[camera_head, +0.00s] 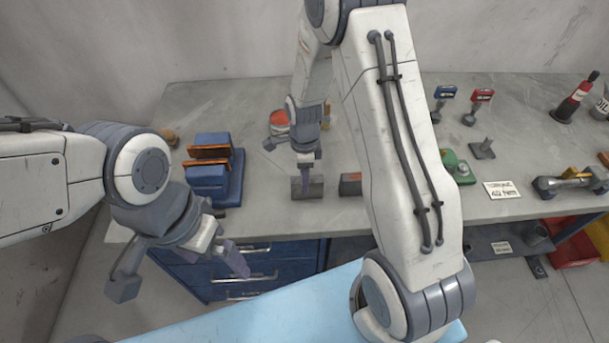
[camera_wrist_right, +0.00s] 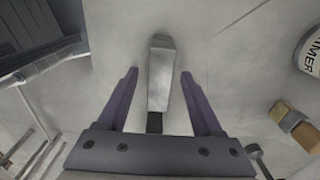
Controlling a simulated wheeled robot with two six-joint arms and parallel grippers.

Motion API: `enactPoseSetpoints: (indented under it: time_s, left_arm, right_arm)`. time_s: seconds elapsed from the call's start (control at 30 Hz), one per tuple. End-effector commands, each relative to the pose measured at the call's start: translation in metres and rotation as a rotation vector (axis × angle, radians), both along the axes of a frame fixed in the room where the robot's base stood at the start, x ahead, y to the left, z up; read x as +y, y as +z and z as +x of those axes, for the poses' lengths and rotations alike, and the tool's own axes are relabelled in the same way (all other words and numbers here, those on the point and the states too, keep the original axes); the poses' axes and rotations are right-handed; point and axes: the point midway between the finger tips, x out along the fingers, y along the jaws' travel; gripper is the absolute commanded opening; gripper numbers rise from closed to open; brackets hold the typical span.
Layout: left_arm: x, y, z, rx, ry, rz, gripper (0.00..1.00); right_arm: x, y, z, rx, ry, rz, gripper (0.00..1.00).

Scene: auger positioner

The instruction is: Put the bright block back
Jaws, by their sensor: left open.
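A pale metallic block (camera_wrist_right: 160,75) with a darker near end lies between the fingers of my right gripper (camera_wrist_right: 163,95) in the right wrist view, with a gap on each side. In the head view my right gripper (camera_head: 307,178) points down at a grey block (camera_head: 308,188) near the table's front edge; it looks like the same block, partly hidden by a finger. My left gripper (camera_head: 182,272) is open and empty, in front of the table's left part. I cannot tell for sure which block the task calls bright.
A blue holder (camera_head: 235,180) with orange strips stands left on the grey table (camera_head: 265,95). Small stands, a label card (camera_head: 502,190) and bottles fill the right side. Blue drawers (camera_head: 262,268) are below.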

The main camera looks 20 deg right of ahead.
Motion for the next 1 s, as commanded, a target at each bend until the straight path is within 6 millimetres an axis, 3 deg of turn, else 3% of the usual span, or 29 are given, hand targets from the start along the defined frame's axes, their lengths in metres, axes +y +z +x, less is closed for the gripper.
enactPoseSetpoints:
  time_s: [0.27,0.7,0.9,1.0]
  left_arm:
    - [0.000,-0.002,0.000,0.000,0.000,0.000,1.00]
    - [0.000,-0.019,0.000,0.000,-0.001,0.000,1.00]
    - [0.000,-0.021,0.000,0.000,-0.001,0.000,1.00]
    - [0.000,-0.021,0.000,0.000,-0.001,0.000,1.00]
  right_arm:
    - [0.000,0.013,0.001,-0.005,0.000,0.000,0.67]
    - [0.000,0.101,0.001,-0.006,0.000,0.000,0.67]
    - [0.002,0.121,-0.001,-0.001,0.014,0.001,0.67]
    - [0.015,0.130,-0.009,-0.005,0.128,0.004,0.67]
